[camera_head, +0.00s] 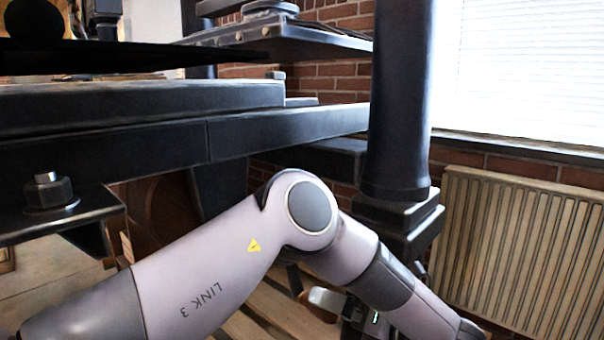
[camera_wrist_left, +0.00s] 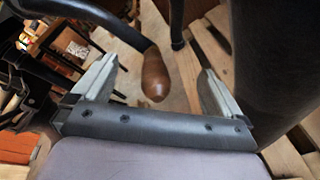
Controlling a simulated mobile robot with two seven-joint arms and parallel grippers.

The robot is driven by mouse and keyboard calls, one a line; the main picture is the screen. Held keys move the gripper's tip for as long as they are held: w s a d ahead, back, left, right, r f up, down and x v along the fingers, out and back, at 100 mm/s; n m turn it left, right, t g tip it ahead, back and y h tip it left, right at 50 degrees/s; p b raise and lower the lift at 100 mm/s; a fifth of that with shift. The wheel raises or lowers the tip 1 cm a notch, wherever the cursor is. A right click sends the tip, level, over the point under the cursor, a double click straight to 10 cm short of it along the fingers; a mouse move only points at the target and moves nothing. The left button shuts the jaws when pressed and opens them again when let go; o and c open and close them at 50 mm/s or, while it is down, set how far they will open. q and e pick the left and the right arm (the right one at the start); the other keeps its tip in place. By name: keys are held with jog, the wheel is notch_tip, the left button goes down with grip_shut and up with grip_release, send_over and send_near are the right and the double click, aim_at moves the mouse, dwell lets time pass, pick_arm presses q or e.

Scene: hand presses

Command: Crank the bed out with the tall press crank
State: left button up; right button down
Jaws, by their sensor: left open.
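The tall press fills much of the head view, with its dark round column (camera_head: 400,100) at the right and its long dark bed rails (camera_head: 110,145) running across. A brown wooden crank handle (camera_wrist_left: 155,76) on a dark bent arm (camera_wrist_left: 105,20) shows in the left wrist view. My left gripper (camera_wrist_left: 159,66) is open, its fingers on either side of the handle with a gap on both sides. How deep the handle sits between the fingers I cannot tell. In the head view my left arm's links hide the crank and most of the gripper. My right gripper is not in view.
A steel bolt (camera_head: 46,190) sits on a press bracket at the left. Wooden slats (camera_head: 270,310) lie low behind my arm. The press column is close beside my arm.

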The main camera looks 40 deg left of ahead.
pick_arm(q)
jog(key=shift+v, duration=2.2)
jog(key=shift+r, duration=0.15)
